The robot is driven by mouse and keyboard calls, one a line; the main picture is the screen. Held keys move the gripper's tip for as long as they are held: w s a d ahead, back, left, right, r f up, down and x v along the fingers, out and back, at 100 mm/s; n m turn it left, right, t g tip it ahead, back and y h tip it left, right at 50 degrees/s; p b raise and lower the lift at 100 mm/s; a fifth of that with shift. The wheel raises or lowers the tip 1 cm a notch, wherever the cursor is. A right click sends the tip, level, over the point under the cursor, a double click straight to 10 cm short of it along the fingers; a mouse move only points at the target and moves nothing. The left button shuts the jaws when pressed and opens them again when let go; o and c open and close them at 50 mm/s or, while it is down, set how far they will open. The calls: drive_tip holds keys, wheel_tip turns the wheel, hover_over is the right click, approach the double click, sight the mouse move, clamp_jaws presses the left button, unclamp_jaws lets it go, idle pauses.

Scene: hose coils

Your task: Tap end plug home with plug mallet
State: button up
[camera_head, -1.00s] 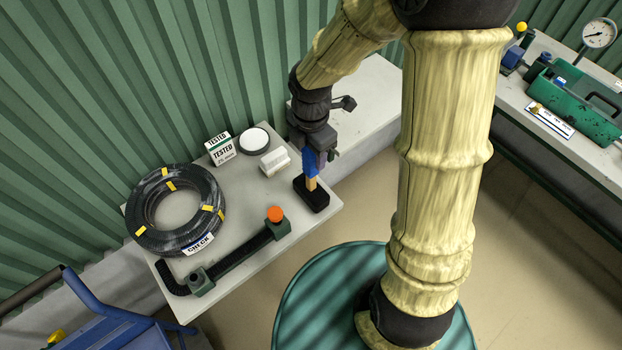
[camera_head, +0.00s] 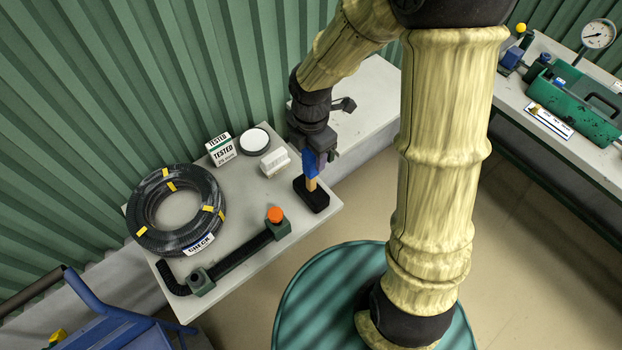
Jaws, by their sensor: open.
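The plug mallet stands on its black head (camera_head: 311,195) near the right edge of the grey bench, with its wooden handle and blue grip (camera_head: 309,163) pointing up. My gripper (camera_head: 318,158) is open at the blue grip, its fingers around or beside it; the exact fit is partly hidden. The orange end plug (camera_head: 275,214) sits on top of the green block (camera_head: 276,229) at the right end of a short black hose (camera_head: 236,257), left of and nearer than the mallet. How deep the plug sits cannot be told.
A black hose coil (camera_head: 151,233) with yellow tape lies on the bench (camera_head: 246,197) at left. A "TESTED" sign (camera_head: 222,153), a round white-topped dish (camera_head: 254,140) and a white box (camera_head: 275,163) stand behind. A blue cart (camera_head: 110,322) is at lower left. A green toolbox (camera_head: 570,108) is far right.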

idle(0.5)
clamp_jaws()
drive_tip(key=shift+r+p, duration=0.7)
drive_tip(key=shift+p, duration=0.35)
idle(0.5)
drive_tip(key=shift+r+p, duration=3.45)
drive_tip(key=shift+p, duration=0.2)
drive_tip(key=shift+w, duration=0.1)
